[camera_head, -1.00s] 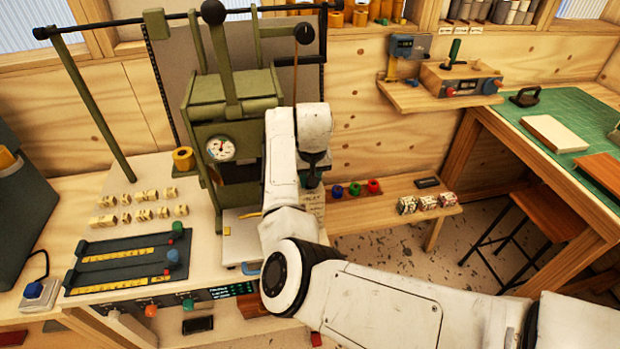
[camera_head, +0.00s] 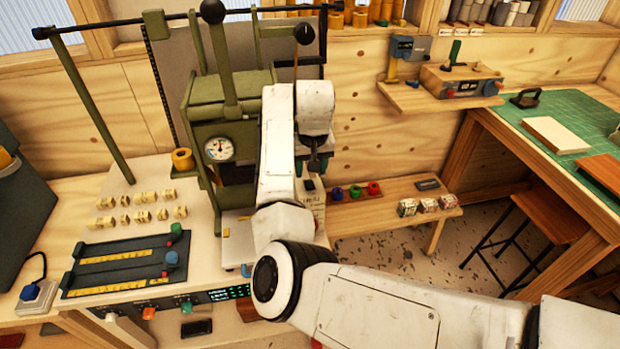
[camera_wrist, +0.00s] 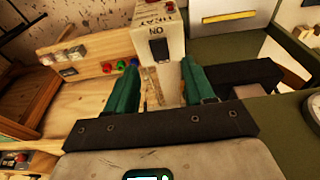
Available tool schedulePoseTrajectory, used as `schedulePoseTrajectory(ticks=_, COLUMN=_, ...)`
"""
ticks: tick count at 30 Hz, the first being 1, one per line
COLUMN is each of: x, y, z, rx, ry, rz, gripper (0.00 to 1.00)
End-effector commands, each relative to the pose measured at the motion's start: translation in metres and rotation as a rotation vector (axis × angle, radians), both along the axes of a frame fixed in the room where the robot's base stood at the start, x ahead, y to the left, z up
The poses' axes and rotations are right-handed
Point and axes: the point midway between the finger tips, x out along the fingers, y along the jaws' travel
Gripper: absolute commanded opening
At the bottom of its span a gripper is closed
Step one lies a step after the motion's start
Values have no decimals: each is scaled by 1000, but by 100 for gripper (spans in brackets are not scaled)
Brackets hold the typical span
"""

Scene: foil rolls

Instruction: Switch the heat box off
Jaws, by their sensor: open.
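The heat box (camera_wrist: 157,42) is a pale upright box at the top middle of the wrist view. In the head view the heat box (camera_head: 313,212) stands right of the green press, partly hidden by my arm. A dark switch shows near its top. My gripper (camera_wrist: 160,72) is open and empty, its two green fingers apart with the box beyond them. In the head view my gripper (camera_head: 315,163) is above the box.
The green press (camera_head: 232,100) stands close left of my arm. A low wooden shelf (camera_head: 385,210) at right holds coloured spools (camera_head: 355,191) and patterned blocks (camera_head: 425,205). The ruled tray (camera_head: 125,262) lies at front left.

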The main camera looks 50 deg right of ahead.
Motion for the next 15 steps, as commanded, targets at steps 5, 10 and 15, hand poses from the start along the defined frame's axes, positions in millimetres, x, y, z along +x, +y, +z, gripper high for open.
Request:
schedulePoseTrajectory(ticks=5, x=-5, y=4, z=30, rx=-1, ry=-3, rz=0, gripper=53)
schedulePoseTrajectory(ticks=10, x=-8, y=6, z=48, rx=-1, ry=-1, rz=1, gripper=53)
schedulePoseTrajectory(ticks=15, x=-9, y=6, z=53, rx=0, ry=1, rz=2, gripper=53)
